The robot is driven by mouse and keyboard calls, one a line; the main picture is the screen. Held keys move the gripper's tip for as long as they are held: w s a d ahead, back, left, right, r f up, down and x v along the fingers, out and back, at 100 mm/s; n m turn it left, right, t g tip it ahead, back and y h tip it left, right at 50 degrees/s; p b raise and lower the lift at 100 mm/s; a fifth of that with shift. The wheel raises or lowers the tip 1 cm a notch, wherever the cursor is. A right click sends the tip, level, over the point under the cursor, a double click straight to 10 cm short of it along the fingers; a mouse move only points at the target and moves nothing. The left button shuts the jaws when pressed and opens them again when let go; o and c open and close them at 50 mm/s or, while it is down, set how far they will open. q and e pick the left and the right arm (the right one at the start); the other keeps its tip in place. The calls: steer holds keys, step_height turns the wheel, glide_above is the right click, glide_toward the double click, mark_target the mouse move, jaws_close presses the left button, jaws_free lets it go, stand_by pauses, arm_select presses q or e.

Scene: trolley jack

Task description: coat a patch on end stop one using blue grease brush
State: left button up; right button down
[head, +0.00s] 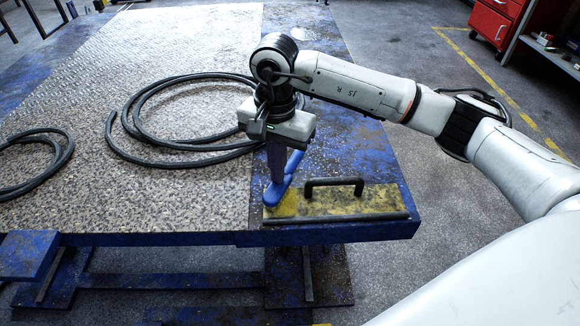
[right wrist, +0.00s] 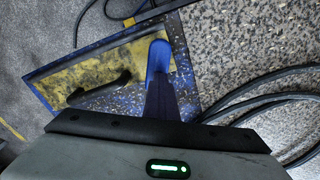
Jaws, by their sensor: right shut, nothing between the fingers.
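The blue grease brush (head: 290,180) has a blue handle and rests tilted on the yellow worn plate (head: 375,199) at the table's near right corner. Its bristle end is low, on the plate's left part. My right gripper (head: 278,178) points down with its fingers shut, right against the brush; I see no clear hold on it. In the right wrist view the brush (right wrist: 159,52) shows beyond the fingers, over the yellow plate (right wrist: 115,62). A dark bar (head: 335,219) runs along the plate's front edge. No label shows which part is end stop one. My left gripper is out of view.
A black handle (head: 335,184) stands up from the plate, right of the brush. Black hose coils (head: 150,160) lie on the speckled table top (head: 190,200) to the left. A red cabinet (head: 495,20) stands far back right. Open floor lies right of the table.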

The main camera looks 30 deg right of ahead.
steer(key=shift+s+f, duration=0.6)
steer(key=shift+s+d+r, duration=0.1)
steer(key=shift+s+d, duration=0.2)
steer(key=shift+d, duration=0.35)
steer(key=shift+s+d, duration=0.3)
steer(key=shift+d, duration=0.35)
steer(key=shift+s+d+r, duration=0.1)
steer(key=shift+s+d, duration=0.2)
steer(key=shift+d, duration=0.35)
steer(key=shift+s, duration=0.25)
steer(key=shift+s+a, duration=0.1)
steer(key=shift+a, duration=0.05)
steer(key=shift+a+b, duration=0.3)
steer(key=shift+a, duration=0.25)
steer(key=shift+w+a+r, duration=0.1)
steer(key=shift+w+a, duration=0.35)
steer(key=shift+a, duration=0.3)
steer(key=shift+w+a+r, duration=0.1)
steer(key=shift+w+a, duration=0.3)
steer(key=shift+a, duration=0.3)
steer(key=shift+w+r+p, duration=0.15)
steer(key=shift+r+p, duration=0.15)
steer(key=shift+r, duration=0.4)
steer(key=shift+r+p, duration=1.15)
steer(key=shift+r, duration=1.3)
